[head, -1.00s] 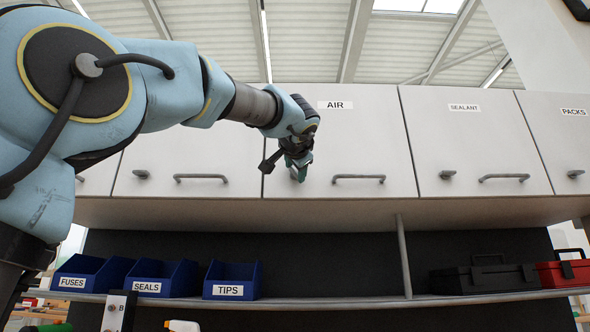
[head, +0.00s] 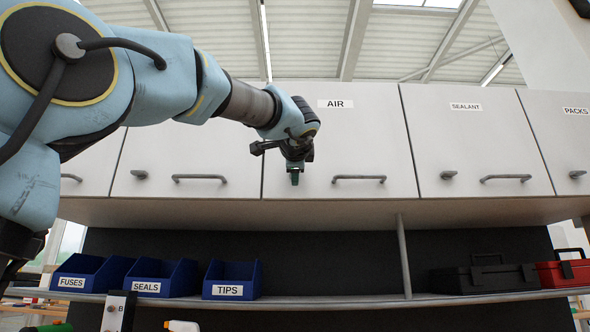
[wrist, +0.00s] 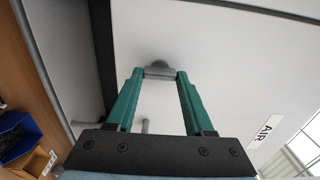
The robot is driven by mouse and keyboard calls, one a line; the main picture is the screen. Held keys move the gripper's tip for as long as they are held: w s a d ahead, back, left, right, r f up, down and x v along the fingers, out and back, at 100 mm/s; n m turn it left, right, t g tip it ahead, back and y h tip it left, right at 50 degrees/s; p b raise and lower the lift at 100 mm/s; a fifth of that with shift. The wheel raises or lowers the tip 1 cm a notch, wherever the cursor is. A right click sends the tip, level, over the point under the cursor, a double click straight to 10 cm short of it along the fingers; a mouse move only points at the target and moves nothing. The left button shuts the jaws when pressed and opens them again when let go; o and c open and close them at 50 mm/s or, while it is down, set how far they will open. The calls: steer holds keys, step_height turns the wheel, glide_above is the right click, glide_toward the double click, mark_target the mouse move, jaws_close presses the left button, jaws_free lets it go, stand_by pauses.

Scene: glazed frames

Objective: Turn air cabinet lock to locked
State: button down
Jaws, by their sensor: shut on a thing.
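The air cabinet (head: 345,140) is a pale door labelled AIR, with a horizontal bar handle (head: 359,179) low on its front. My gripper (head: 295,180) is at the door's lower left, left of that handle. In the wrist view its green fingers (wrist: 160,74) are shut on the small grey lock knob (wrist: 157,72), one finger at each end of its bar. The knob's round base shows just beyond the fingertips against the door. In the head view the lock is hidden behind my gripper. I cannot read any lock marking.
Neighbouring cabinets have similar knobs and handles, including SEALANT (head: 465,140) on the right. Below is a shelf with blue bins (head: 232,279) on the left, and black (head: 485,279) and red (head: 566,273) toolboxes on the right. The space in front of the doors is clear.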

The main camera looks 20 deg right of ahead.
stand_by(0.4)
steer(key=shift+c, duration=1.4)
jaws_free()
steer(key=shift+s, duration=0.1)
steer(key=b+v, duration=0.2)
steer(key=v, duration=0.8)
steer(key=shift+s+b, duration=0.3)
steer(key=shift+b, duration=0.05)
steer(key=shift+w+a, duration=0.1)
steer(key=shift+a, duration=0.05)
